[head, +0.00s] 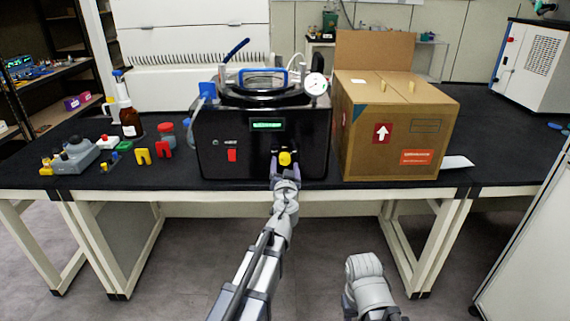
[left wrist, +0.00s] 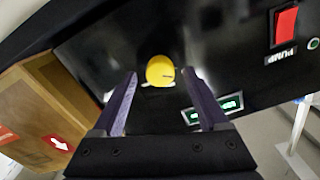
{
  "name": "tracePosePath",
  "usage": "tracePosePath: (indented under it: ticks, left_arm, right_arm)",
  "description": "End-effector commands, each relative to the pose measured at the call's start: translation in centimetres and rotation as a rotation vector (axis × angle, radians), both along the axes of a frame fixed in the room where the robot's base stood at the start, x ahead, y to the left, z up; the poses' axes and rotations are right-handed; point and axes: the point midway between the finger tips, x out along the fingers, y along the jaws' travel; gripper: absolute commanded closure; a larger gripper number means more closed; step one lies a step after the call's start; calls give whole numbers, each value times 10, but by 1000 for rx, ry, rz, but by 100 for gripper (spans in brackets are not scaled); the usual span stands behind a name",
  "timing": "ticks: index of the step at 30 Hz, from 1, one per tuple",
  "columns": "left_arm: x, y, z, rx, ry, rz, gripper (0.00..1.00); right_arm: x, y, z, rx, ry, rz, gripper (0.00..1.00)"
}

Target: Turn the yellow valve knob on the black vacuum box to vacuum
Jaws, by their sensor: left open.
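The yellow valve knob (head: 285,158) is on the lower front of the black vacuum box (head: 223,143), right of its middle. My left gripper (head: 286,172) is in front of the box, just below the knob in the head view. In the left wrist view, the knob (left wrist: 160,71) appears between the tips of my open left gripper (left wrist: 160,78), with a gap on both sides. I cannot tell how far the tips are from the panel. My right gripper is out of view.
A cardboard box (head: 392,130) stands close on the right of the vacuum box. A red pump switch (head: 232,155) and a lit display (head: 267,125) are on the same front panel. Bottles and small coloured items stand on the left of the black tabletop (head: 90,185).

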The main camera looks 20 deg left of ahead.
Motion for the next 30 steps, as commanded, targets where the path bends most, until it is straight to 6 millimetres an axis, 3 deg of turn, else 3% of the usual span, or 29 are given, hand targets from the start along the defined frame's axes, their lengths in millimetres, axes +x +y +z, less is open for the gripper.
tracePosePath:
  ticks: [3, 12, 30]
  left_arm:
    - [16, 4, 0, 0, 0, 1, 24]
    - [17, 5, 0, 0, 0, 0, 24]
    - [17, 5, 0, 0, 0, 0, 91]
  right_arm:
    - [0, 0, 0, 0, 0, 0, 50]
    - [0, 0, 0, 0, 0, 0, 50]
    - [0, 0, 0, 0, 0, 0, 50]
